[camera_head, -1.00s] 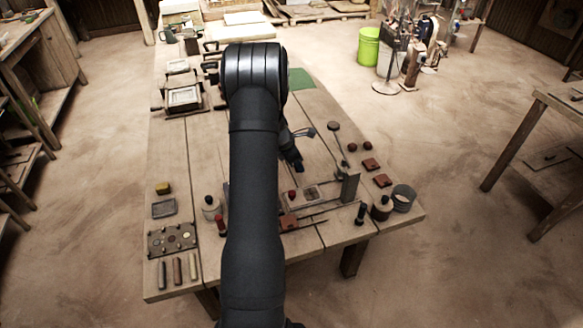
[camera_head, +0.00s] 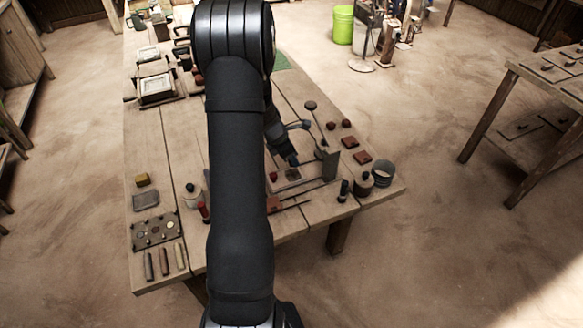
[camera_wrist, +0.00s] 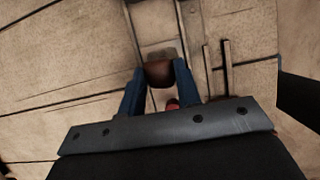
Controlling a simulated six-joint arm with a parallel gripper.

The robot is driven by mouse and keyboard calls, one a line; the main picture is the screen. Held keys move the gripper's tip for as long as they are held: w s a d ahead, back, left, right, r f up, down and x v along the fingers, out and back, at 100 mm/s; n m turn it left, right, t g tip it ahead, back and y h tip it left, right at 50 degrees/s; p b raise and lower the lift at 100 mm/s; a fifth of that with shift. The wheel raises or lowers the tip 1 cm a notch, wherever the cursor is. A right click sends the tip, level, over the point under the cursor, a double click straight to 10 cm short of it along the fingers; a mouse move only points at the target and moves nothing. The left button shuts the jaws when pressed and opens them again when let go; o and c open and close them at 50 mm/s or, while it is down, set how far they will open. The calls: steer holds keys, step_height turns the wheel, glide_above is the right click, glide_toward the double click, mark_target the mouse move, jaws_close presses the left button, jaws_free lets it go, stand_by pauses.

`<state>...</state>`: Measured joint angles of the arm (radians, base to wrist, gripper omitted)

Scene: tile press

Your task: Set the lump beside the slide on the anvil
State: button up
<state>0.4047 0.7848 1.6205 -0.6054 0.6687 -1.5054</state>
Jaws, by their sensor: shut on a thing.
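My gripper (camera_head: 291,160) reaches down over the press at the table's right front. In the wrist view its two blue fingers (camera_wrist: 160,76) are shut on a reddish-brown lump (camera_wrist: 159,73). The lump cannot be made out clearly in the head view. Below it lies the press's pale flat bed (camera_head: 293,175), with a darker grey patch just past the lump in the wrist view. A small red knob (camera_head: 273,176) sits at the bed's left, and it also shows between the fingers in the wrist view (camera_wrist: 172,104). I cannot tell whether the lump touches the bed.
An upright plate (camera_head: 330,163) and a long lever (camera_head: 311,106) stand close right of my gripper. A punched plate (camera_head: 154,230) is at front left.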

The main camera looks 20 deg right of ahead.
mark_target(291, 175)
steer(key=shift+f, duration=2.65)
steer(key=shift+f, duration=0.15)
steer(key=o, duration=1)
steer(key=shift+c, duration=0.2)
steer(key=v, duration=1.2)
